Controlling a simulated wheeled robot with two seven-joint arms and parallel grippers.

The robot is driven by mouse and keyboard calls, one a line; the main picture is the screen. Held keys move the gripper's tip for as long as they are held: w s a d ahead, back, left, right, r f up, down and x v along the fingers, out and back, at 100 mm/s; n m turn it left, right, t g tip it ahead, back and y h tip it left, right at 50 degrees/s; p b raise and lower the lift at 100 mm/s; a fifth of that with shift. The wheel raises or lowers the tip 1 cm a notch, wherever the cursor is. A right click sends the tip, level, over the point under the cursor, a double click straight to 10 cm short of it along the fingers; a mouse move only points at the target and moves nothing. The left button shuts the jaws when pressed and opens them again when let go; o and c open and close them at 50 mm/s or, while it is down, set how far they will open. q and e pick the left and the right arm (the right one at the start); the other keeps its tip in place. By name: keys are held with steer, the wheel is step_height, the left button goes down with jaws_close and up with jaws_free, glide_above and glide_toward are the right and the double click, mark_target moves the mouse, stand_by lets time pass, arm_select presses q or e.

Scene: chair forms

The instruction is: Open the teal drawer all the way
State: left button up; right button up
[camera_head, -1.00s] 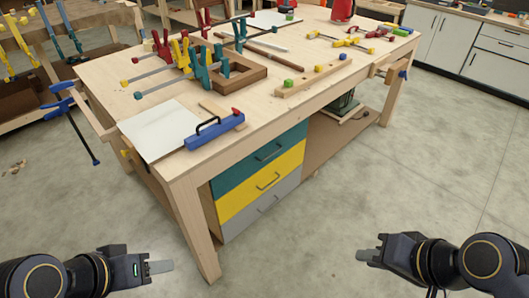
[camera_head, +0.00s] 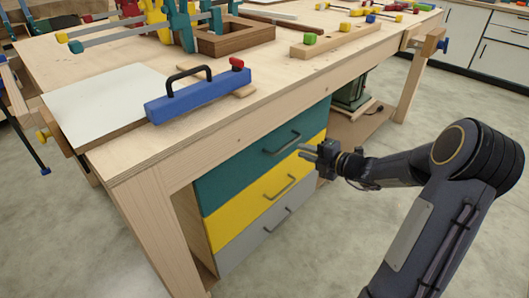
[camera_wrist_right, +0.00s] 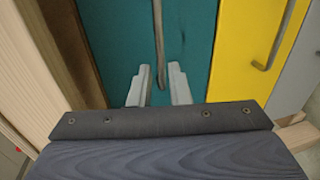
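The teal drawer (camera_head: 240,168) is the top one of three under the workbench, and its front is flush with the fronts below. Its dark bar handle (camera_head: 283,143) also shows in the right wrist view (camera_wrist_right: 158,40). My right gripper (camera_head: 305,151) is close in front of the teal drawer, near the handle's right end. In the right wrist view its two fingers (camera_wrist_right: 158,88) are apart, and the handle's end lies between them in the picture. I cannot tell whether they touch it. My left gripper is not in view.
The yellow drawer (camera_head: 246,206) and grey drawer (camera_head: 245,246) are below the teal one. The bench top (camera_head: 200,140) overhangs the drawers and carries a blue tool (camera_head: 197,98), a white board (camera_head: 95,108) and clamps. The floor in front is clear.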

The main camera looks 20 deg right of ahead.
mark_target(287, 145)
steer(key=b+x, duration=0.2)
steer(key=x, duration=0.6)
steer(key=shift+d, duration=0.1)
jaws_close()
